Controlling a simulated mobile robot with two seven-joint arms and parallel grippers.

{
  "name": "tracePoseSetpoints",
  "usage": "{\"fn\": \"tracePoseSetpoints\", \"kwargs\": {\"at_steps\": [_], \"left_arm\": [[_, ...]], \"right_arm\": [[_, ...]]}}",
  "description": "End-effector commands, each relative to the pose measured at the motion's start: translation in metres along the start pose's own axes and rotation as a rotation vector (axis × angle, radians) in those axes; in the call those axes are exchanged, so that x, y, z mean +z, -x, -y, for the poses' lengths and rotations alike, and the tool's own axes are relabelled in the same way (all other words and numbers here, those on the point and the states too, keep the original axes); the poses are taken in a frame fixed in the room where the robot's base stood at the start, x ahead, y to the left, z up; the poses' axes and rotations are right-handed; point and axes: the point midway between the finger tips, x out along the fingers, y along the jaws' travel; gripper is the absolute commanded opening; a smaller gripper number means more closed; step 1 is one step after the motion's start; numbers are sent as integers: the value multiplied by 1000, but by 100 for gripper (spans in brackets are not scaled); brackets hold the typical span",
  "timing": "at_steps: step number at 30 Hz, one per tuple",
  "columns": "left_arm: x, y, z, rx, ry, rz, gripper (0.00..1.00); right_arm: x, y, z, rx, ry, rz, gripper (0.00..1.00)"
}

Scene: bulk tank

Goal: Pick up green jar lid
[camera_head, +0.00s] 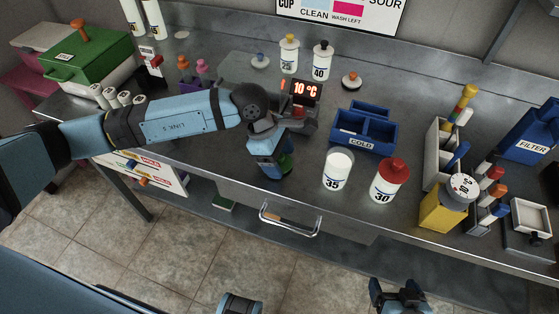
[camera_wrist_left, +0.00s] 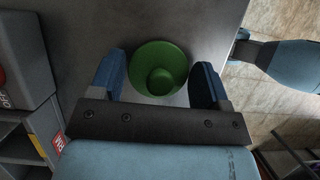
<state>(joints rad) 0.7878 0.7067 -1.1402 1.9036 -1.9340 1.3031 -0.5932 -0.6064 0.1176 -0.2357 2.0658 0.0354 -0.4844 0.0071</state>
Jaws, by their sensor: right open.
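The green jar lid (camera_wrist_left: 158,68) is a round green disc with a knob, seen from above in the left wrist view. It lies between the two spread blue fingers of my left gripper (camera_wrist_left: 159,75), with little room on either side; I cannot tell whether they touch it. In the head view my left gripper (camera_head: 271,166) points down at the bench's front edge, and a bit of green lid (camera_head: 287,163) shows beside its finger. My right gripper (camera_head: 400,290) is open and empty at the bottom edge. A white jar marked 35 (camera_head: 337,171) has no coloured lid.
A red-lidded jar marked 30 (camera_head: 389,182) and a blue COLD box (camera_head: 363,130) stand to the right of my left gripper. A red temperature display (camera_head: 305,90) is close behind it. A drawer handle (camera_head: 290,219) juts out below the bench edge.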

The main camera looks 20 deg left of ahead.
Motion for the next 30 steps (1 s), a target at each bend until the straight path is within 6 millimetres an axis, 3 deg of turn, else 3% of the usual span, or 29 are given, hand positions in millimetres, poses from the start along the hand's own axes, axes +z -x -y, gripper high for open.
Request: {"fn": "tracePoseSetpoints", "kwargs": {"at_steps": [1, 3, 14, 20, 26, 30], "left_arm": [[0, 0, 0, 0, 0, 0, 58], [0, 0, 0, 0, 0, 0, 42], [0, 1, 0, 0, 0, 0, 42], [5, 12, -1, 3, -1, 1, 42], [18, 44, -1, 4, -2, 1, 42], [34, 82, -1, 6, -3, 1, 42]], "right_arm": [[0, 0, 0, 0, 0, -1, 85], [-1, 0, 0, 0, 0, -2, 85], [-1, -1, 0, 0, 2, -2, 85], [-1, 0, -2, 0, 7, -1, 85], [0, 0, -2, -1, 9, 0, 85], [0, 1, -2, -1, 8, 2, 85]]}}
